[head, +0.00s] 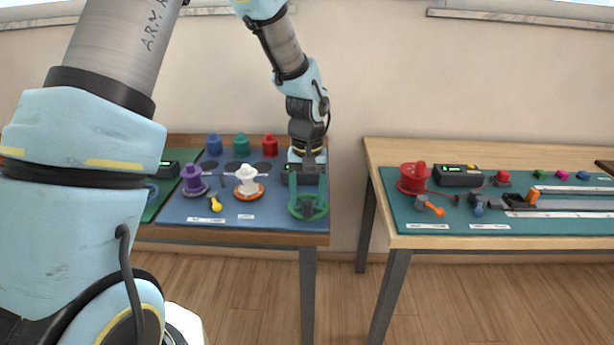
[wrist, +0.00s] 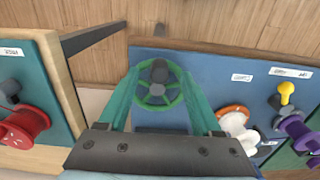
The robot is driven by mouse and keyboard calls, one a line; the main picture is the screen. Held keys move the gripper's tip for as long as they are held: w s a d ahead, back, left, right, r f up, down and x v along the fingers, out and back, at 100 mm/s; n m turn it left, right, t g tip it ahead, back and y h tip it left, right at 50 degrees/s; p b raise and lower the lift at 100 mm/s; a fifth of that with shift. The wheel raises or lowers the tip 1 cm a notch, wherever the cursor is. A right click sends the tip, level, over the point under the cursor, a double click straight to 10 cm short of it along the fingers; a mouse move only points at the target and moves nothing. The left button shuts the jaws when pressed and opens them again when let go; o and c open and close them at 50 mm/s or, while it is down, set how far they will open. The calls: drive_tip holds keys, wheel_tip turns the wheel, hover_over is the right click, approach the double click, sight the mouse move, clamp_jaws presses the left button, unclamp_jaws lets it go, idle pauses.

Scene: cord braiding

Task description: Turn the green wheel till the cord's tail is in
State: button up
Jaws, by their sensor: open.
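The green wheel (head: 300,214) lies at the front right corner of the blue mat on the left table. My gripper (head: 308,199) is over the wheel, pointing down. In the wrist view its two teal fingers (wrist: 158,76) are spread on either side of the wheel, with nothing clamped between them. I cannot tell whether the fingertips touch the rim. I cannot make out the cord's tail in either view.
A white spool on an orange base (head: 249,193), a purple spool (head: 192,180) and a yellow-knobbed lever (head: 215,204) stand left of the wheel. Blue, green and red pots (head: 269,146) line the back. The right table (head: 440,150) stands across a gap.

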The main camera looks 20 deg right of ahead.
sight(308, 210)
drive_tip(key=shift+f, duration=1.35)
clamp_jaws()
